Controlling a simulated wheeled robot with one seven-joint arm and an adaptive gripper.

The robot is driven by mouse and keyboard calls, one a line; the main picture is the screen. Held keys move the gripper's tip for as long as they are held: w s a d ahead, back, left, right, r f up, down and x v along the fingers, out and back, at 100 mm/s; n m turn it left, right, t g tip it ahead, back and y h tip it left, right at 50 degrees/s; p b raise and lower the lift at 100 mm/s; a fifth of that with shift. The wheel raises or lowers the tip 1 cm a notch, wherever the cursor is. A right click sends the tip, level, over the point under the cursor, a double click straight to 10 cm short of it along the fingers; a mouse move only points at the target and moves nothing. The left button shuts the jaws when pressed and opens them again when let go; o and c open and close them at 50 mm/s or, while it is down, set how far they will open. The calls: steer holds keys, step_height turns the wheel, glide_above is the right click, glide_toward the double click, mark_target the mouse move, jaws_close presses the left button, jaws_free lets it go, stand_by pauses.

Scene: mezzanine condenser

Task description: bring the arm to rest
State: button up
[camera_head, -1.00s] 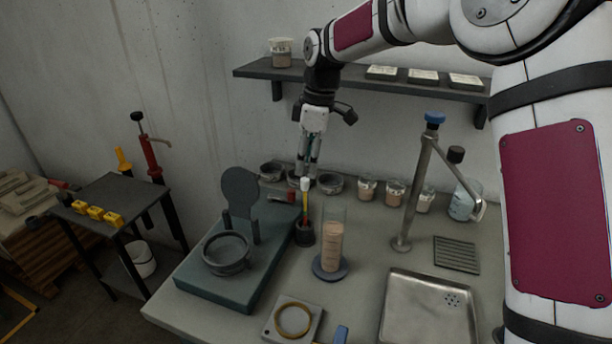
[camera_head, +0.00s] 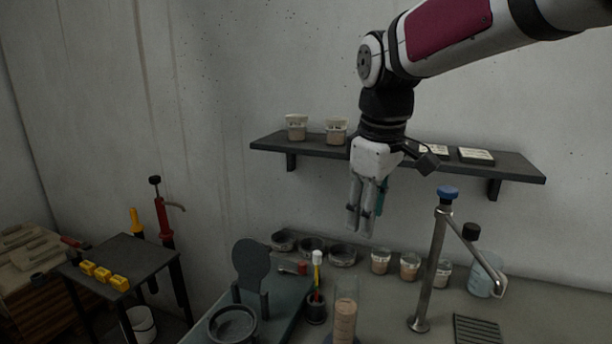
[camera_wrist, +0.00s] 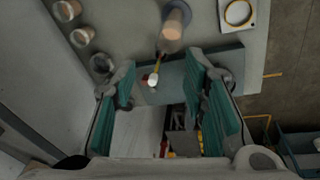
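My gripper (camera_head: 360,230) hangs fingers-down in front of the wall shelf (camera_head: 278,145), above the back of the workbench (camera_head: 385,308). In the wrist view, its two teal-padded fingers (camera_wrist: 163,70) stand well apart with nothing held between them. Beneath them the wrist view shows the bench edge and a yellow-and-white stick standing in a dark holder (camera_wrist: 153,78). In the head view my arm comes in from the upper right and bends down at the wrist.
Below the gripper stand several small jars (camera_head: 409,267), dark bowls (camera_head: 342,254) and a tall cylinder (camera_head: 345,315). A metal tap (camera_head: 432,265) rises to the right. Two jars (camera_head: 336,131) stand on the shelf. A side table (camera_head: 110,262) with yellow blocks is at left.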

steer(key=s+d+f+m+t, duration=0.1)
steer(key=s+d+m, duration=0.3)
steer(key=s, duration=0.7)
steer(key=s+d+f+m+t, duration=0.2)
steer(key=s+m, duration=0.4)
steer(key=s, duration=0.5)
steer(key=shift+d+f, duration=0.6)
steer(key=shift+d, duration=0.65)
